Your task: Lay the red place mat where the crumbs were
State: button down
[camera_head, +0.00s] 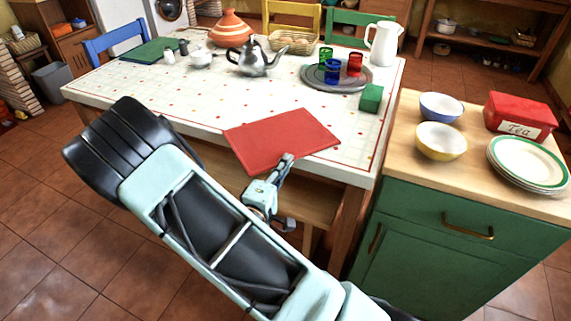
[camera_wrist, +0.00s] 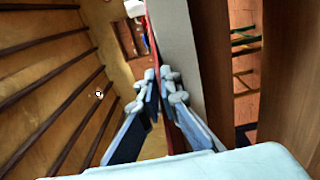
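The red place mat (camera_head: 282,137) lies flat at the front edge of the table, its front part jutting out past the edge. My gripper (camera_head: 287,160) is at the mat's front edge, with a finger showing over the red surface. In the wrist view the mat (camera_wrist: 152,35) is seen edge-on as a thin red strip running between the two fingers of my gripper (camera_wrist: 160,78). The fingers lie close on either side of the strip; whether they press on it is unclear. I see no distinct crumbs on the tablecloth (camera_head: 180,97).
A grey tray (camera_head: 313,76) with coloured glasses and a green block (camera_head: 371,98) stand behind the mat. A teapot (camera_head: 255,58), a tagine (camera_head: 231,29) and a white jug (camera_head: 382,44) are farther back. The tablecloth left of the mat is clear. A green cabinet (camera_head: 450,240) stands at right.

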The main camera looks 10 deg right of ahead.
jog(key=c, duration=2.6)
grip_release()
jog(key=shift+f, duration=0.2)
jog(key=o, duration=0.4)
jog(key=shift+r, duration=0.1)
jog(key=shift+o, duration=0.2)
